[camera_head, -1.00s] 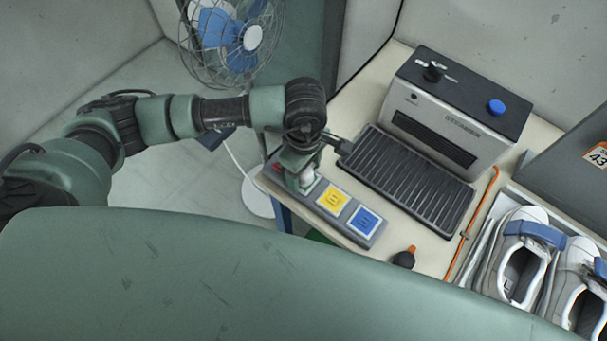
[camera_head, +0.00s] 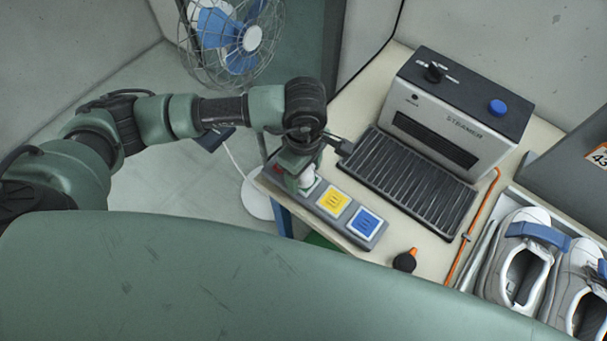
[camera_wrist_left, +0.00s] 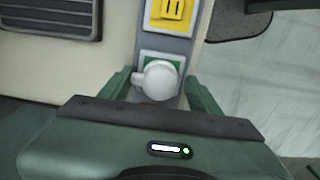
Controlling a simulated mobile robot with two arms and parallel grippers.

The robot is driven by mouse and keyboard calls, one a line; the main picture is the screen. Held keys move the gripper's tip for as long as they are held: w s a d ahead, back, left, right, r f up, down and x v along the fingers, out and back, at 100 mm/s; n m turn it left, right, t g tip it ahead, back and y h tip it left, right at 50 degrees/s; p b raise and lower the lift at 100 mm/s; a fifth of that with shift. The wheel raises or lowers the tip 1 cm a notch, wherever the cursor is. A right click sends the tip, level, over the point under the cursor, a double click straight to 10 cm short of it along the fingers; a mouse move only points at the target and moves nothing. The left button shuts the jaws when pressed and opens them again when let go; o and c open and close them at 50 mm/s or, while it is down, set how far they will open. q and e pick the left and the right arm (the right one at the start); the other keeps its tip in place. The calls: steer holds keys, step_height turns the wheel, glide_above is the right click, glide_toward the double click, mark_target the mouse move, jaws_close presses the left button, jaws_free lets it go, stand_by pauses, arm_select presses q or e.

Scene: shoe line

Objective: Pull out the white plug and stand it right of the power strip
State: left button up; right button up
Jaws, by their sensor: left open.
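The grey power strip (camera_head: 378,238) lies along the front left edge of the table, with yellow and blue sockets bare. The white plug (camera_wrist_left: 160,80) sits upright on the green socket; in the head view the plug (camera_head: 307,181) is partly covered by my gripper. My left gripper (camera_wrist_left: 158,88) is open, pointing down, with one finger on each side of the plug. Its fingers also show in the head view (camera_head: 302,174). I cannot tell whether they touch the plug. My right gripper is in neither view.
A ridged black tray (camera_head: 410,180) and the steamer (camera_head: 450,115) stand behind the strip. A small dark bottle with an orange tip (camera_head: 405,260) stands right of the strip, with some bare table between. An orange cord (camera_head: 473,225) and shoes (camera_head: 525,265) are further right.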

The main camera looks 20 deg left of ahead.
arm_select(q)
steer(key=shift+b, duration=0.4)
stand_by(0.3)
jaws_close()
steer(key=shift+r, duration=0.2)
steer(key=shift+r+p, duration=1.55)
steer(key=shift+r, duration=1.25)
